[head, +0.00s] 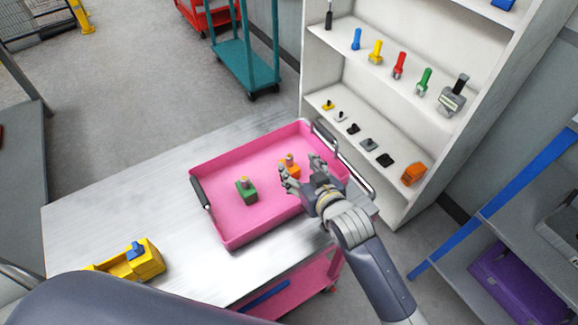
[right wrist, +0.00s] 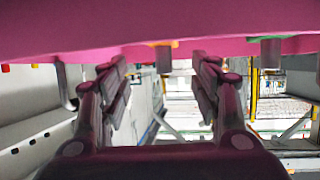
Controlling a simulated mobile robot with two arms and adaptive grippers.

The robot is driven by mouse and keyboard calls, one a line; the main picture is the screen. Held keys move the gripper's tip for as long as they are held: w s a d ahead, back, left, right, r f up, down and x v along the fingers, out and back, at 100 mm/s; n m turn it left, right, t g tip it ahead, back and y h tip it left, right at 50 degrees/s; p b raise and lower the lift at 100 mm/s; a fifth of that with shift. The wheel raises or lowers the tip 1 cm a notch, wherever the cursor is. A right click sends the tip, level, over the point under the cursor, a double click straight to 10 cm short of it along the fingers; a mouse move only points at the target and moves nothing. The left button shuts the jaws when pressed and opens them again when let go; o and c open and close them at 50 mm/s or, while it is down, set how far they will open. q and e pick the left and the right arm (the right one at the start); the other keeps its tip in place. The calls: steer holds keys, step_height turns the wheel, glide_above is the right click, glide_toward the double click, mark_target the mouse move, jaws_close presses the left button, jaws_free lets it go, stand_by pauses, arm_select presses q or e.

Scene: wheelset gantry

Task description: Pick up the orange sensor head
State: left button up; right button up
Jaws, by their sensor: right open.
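The orange sensor head (head: 294,173), with a tan knob on top, stands upright in the pink tray (head: 232,238). My right gripper (head: 302,171) is open at the right part of the tray, its fingers close to the orange head and partly covering it. In the right wrist view, which looks upside down, an orange sliver and grey stub of the head (right wrist: 163,58) show between the two spread fingers (right wrist: 162,85), apparently beyond them. Nothing is between the pads that I can tell is held. My left gripper is not in view.
A green sensor head (head: 246,190) stands in the tray left of the orange one. The tray, with dark handles, rests on a metal table (head: 120,215). A yellow fixture (head: 140,263) with a blue part sits front left. White shelves (head: 340,75) with several tools stand behind.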

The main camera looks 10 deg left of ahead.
mark_target(291, 162)
steer(key=shift+p+x, duration=0.5)
steer(key=shift+x, duration=1.9)
steer(key=shift+s+a, duration=0.1)
steer(key=shift+s, duration=0.1)
steer(key=shift+c, duration=0.6)
steer(key=c, duration=1.2)
